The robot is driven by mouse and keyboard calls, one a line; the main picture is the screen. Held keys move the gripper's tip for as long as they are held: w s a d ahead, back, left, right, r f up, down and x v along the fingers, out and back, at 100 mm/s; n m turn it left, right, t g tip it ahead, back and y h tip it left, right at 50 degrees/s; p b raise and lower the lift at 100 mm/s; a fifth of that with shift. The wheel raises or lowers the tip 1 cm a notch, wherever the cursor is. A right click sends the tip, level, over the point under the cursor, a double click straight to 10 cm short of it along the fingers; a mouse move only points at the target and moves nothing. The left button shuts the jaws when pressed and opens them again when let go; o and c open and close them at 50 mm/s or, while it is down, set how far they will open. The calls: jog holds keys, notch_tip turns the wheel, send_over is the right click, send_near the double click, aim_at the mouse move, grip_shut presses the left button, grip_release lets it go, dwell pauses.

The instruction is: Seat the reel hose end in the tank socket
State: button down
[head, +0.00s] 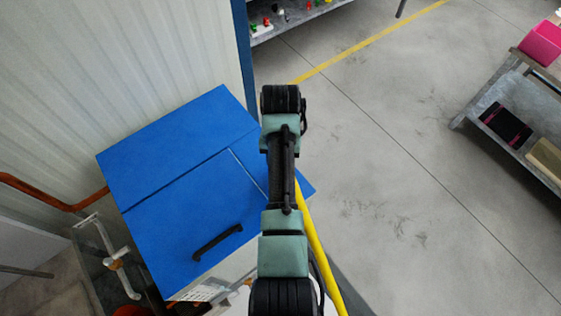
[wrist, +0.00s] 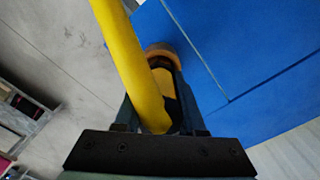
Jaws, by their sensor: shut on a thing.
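The yellow hose (head: 318,250) runs down beside my arm in the head view, and its upper part goes out of sight behind the arm. In the wrist view the hose (wrist: 122,55) comes down from the top edge into my gripper (wrist: 160,70). My gripper is shut on the hose end, where a brown-orange ring (wrist: 160,50) shows between the dark fingers. In the head view my gripper is hidden by the arm. I cannot make out the tank socket in either view.
A blue cabinet or lid with a black handle (head: 217,242) stands left of my arm and fills the wrist view's right side (wrist: 235,45). An orange pipe (head: 50,199) runs along the left wall. A metal bench (head: 515,100) stands at right. The grey floor between is clear.

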jog(key=shift+f, duration=0.3)
jog(key=shift+c, duration=2.1)
grip_release()
